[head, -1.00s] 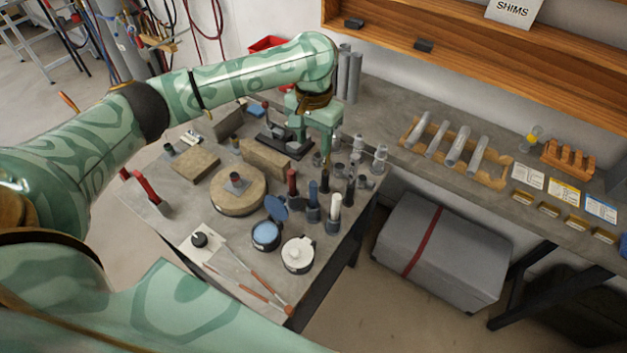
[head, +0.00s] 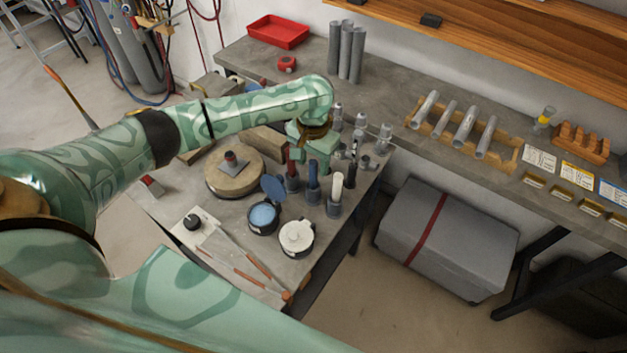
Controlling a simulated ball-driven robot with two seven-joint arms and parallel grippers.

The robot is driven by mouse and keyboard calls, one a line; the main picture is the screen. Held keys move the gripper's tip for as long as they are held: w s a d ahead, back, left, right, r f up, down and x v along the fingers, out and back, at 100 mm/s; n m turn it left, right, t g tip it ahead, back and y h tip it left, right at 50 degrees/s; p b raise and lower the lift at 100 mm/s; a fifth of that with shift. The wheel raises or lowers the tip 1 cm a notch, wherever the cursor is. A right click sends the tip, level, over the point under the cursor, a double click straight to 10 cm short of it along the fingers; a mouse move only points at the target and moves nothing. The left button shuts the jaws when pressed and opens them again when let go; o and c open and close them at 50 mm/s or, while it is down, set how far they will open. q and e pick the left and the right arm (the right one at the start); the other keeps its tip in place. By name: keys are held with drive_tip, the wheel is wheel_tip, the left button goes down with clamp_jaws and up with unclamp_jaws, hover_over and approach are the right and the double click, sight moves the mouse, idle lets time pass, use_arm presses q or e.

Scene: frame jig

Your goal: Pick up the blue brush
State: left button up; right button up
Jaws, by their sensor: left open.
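The blue brush (head: 313,180) stands upright in a dark holder on the grey workbench, in a row between a red-handled one (head: 292,172) and a white one (head: 336,187). My left gripper (head: 320,166) points down just above and behind the blue brush, close to its top. Its jaws are open, small in the picture and partly merged with the things behind. I cannot tell whether they touch the brush. My right gripper is out of view.
A black-handled item (head: 351,170) and several grey cylinders stand close by on the right. In front are an open tin of blue stuff (head: 263,217) and a white-lidded pot (head: 296,238). A round wooden block (head: 235,181) sits to the left.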

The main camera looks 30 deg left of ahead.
use_arm(q)
drive_tip(key=shift+f, duration=0.7)
drive_tip(key=shift+w, duration=0.1)
drive_tip(key=shift+r, duration=0.1)
clamp_jaws()
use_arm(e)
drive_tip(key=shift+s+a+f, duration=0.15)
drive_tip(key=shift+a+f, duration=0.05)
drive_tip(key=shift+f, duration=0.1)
use_arm(q)
drive_tip(key=shift+r, duration=0.1)
